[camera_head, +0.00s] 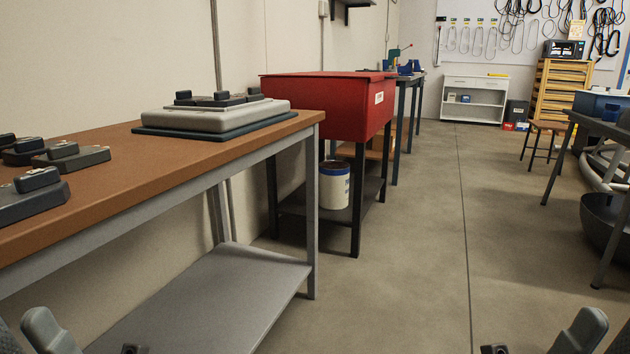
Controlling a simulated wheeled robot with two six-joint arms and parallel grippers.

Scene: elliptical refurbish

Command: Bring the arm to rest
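Parts of my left arm and gripper (88,343) show at the bottom left corner: a rounded grey piece and a small dark piece to its right. Matching parts of my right arm and gripper (538,343) show at the bottom right corner. No object shows in either one. Both appear in front of the scene, with no visible contact with the bench or floor.
A brown-topped workbench (150,165) with a grey lower shelf (215,290) stands at the left. It carries dark devices (72,157) and a pale flat case (215,115). A red cabinet (325,105) stands behind. Clear floor (420,250) lies in the middle; a dark table (600,125) is right.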

